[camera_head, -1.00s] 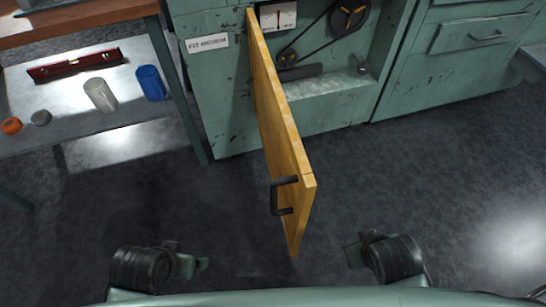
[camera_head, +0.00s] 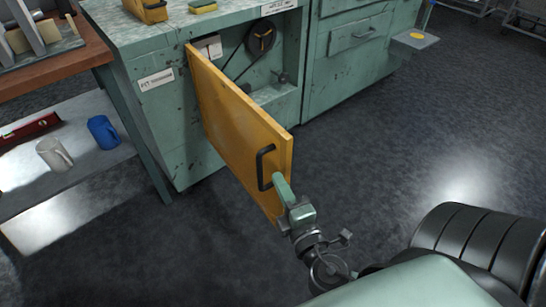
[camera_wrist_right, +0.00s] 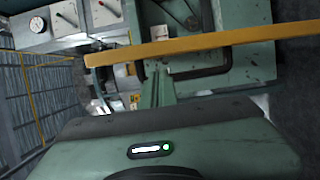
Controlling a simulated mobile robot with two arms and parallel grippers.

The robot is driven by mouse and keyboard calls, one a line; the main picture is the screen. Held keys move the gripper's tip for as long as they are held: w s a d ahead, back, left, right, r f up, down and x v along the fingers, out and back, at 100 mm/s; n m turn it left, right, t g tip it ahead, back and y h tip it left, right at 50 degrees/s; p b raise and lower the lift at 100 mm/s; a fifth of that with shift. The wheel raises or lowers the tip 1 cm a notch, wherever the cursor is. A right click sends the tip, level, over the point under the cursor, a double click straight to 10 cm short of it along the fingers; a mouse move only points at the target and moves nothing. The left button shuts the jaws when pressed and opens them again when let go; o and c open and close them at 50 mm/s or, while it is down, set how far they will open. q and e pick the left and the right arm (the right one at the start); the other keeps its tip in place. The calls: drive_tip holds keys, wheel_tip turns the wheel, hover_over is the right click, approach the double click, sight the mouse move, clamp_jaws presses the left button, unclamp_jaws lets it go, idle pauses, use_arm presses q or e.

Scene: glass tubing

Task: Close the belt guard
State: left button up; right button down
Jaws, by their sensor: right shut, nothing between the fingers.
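The yellow belt guard (camera_head: 225,110) is a hinged panel standing open, swung out from the left side of the green cabinet bay. Its black handle (camera_head: 261,168) is near the free edge. My right gripper (camera_head: 281,182) is shut and empty, its tips close beside the handle at the panel's free end. In the right wrist view, the guard (camera_wrist_right: 230,38) crosses as a yellow edge, with the dark handle (camera_wrist_right: 205,75) below it. The shut fingers (camera_wrist_right: 157,75) point toward the panel; whether they touch it, I cannot tell. My left gripper is out of view.
The open bay shows a pulley (camera_head: 261,38) with a belt. The green cabinet (camera_head: 165,125) continues right with drawers.

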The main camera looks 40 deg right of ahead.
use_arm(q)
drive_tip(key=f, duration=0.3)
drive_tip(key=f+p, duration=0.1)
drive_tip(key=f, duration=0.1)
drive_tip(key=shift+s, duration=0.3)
use_arm(e)
drive_tip(key=x, duration=0.8)
drive_tip(key=shift+s, duration=0.1)
